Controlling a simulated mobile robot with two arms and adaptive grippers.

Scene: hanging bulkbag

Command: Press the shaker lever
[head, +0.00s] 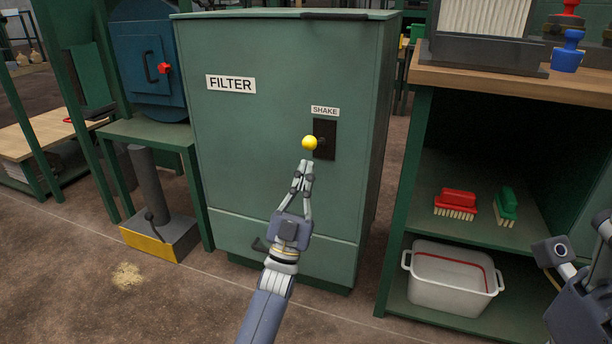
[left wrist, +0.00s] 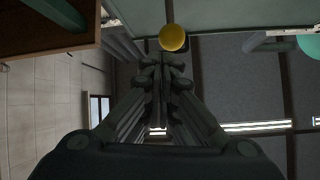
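The shaker lever shows as a yellow ball knob (head: 309,143) in front of a dark slotted plate (head: 325,139). The plate is on the green filter cabinet (head: 270,110), under a SHAKE label (head: 324,111). My left gripper (head: 306,164) is just below the knob, fingers pointing up at it. Its fingertips are together with nothing visible between them. In the left wrist view the yellow knob (left wrist: 173,38) appears just beyond the fingertips (left wrist: 165,62). I cannot tell whether they touch it. Parts of my right arm show at the right edge, but its fingers do not.
A green shelf unit with a wooden top (head: 520,83) stands to the right, holding red (head: 457,202) and green (head: 506,206) brushes and a white tub (head: 450,280). A dark post on a yellow-fronted base (head: 150,243) stands at left. Floor before the cabinet is open.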

